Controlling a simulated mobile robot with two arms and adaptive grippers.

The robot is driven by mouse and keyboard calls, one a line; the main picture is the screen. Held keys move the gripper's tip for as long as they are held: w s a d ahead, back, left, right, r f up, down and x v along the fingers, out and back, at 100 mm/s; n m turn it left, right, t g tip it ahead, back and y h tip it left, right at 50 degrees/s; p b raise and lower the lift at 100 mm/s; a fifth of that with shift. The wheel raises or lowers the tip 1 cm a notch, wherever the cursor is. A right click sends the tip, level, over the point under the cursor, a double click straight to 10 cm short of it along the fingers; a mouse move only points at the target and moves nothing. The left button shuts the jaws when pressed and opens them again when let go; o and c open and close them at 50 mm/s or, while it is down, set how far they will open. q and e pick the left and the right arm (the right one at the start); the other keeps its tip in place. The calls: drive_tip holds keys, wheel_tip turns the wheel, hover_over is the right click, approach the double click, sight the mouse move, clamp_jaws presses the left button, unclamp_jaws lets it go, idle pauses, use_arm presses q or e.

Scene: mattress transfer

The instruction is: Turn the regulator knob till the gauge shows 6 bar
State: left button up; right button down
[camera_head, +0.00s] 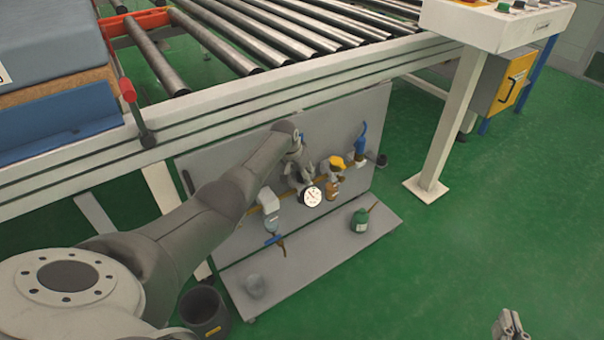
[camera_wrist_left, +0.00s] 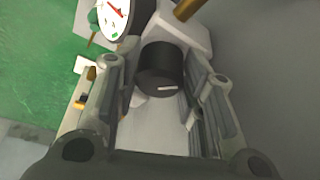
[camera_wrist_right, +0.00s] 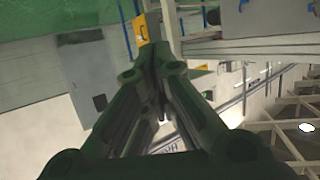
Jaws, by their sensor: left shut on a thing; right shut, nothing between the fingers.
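The regulator knob (camera_wrist_left: 158,72) is a black cylinder with a white mark, seen in the left wrist view. My left gripper (camera_head: 298,165) is shut on it, one finger on each side. The round white gauge (camera_head: 312,196) sits beside the knob on the grey panel. It also shows, cut off at the top, in the left wrist view (camera_wrist_left: 115,16), with a red needle; I cannot read its value. My right gripper (camera_head: 508,325) is shut and empty at the lower right, over the green floor, away from the panel.
The grey panel (camera_head: 345,120) hangs below a roller conveyor (camera_head: 250,95). A yellow-topped fitting (camera_head: 334,162) and a blue-handled valve (camera_head: 361,140) are right of the gauge. The floor at right is clear.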

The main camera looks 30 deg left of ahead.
use_arm(q)
drive_tip(key=shift+m+h+b, duration=0.4)
drive_tip(key=shift+m+b, duration=0.3)
drive_tip(key=shift+m, duration=0.4)
drive_tip(key=shift+a+m+h+b, duration=0.1)
drive_tip(key=shift+m+h+b, duration=0.2)
drive_tip(key=shift+m+b, duration=0.45)
drive_tip(key=shift+r+m, duration=0.1)
drive_tip(key=shift+m, duration=0.15)
use_arm(e)
wheel_tip(320, 180, up, 14)
drive_tip(key=a+t+y, duration=0.2)
drive_tip(key=t+y, duration=0.1)
drive_tip(key=t, duration=0.5)
use_arm(q)
drive_tip(key=o, duration=1)
use_arm(e)
drive_tip(key=shift+f, duration=0.1)
